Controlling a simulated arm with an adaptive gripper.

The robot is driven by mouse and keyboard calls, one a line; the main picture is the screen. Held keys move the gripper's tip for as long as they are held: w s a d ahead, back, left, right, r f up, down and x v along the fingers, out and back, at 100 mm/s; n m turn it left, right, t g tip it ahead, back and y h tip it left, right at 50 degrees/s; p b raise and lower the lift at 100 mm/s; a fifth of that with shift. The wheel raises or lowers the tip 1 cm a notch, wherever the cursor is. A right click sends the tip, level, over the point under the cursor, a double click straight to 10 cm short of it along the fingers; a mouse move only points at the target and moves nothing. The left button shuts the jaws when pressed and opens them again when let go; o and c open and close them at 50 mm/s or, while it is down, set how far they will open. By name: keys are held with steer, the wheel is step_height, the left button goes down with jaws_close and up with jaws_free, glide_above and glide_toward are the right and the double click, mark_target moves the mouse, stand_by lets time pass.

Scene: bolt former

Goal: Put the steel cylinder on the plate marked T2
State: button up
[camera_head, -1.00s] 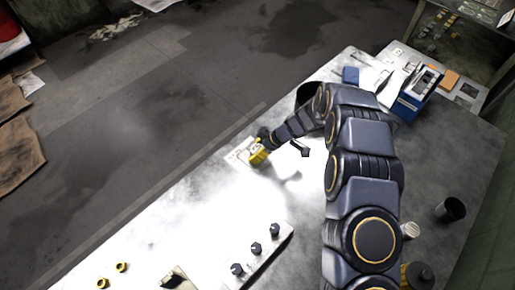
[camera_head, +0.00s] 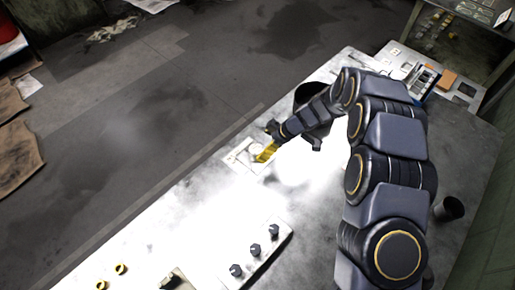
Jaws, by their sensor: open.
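My gripper (camera_head: 266,152), with yellow fingers, is open at the right edge of a pale plate (camera_head: 236,156) near the table's far edge. A small pale, round-looking shape (camera_head: 254,149) shows on the plate just left of the fingers. It may be the steel cylinder, but glare and small size keep me from being sure. The fingers look apart from it, though I cannot tell the exact gap. Any T2 marking is too small to read.
A row of black knobs (camera_head: 255,249) stands on a pale block at the front. Two yellow rings (camera_head: 121,268) lie at front left. A dark cup (camera_head: 448,209) stands at right. A blue-sided box (camera_head: 424,82) is partly behind my arm. The bright middle of the table looks clear.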

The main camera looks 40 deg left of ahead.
steer(key=s+d+r+m+h, duration=0.2)
steer(key=d+r+m, duration=0.7)
steer(key=d+r, duration=1.1)
steer(key=s+d+r+m+h, duration=0.2)
steer(key=s+d+m, duration=0.5)
steer(key=d, duration=0.3)
steer(key=s+d+r+m+t+h, duration=0.1)
steer(key=s+d+r+m, duration=0.2)
steer(key=s+d+m, duration=0.4)
steer(key=s+d, duration=0.2)
steer(key=d, duration=0.1)
steer(key=shift+s+m+h, duration=0.3)
steer(key=shift+s+h, duration=0.1)
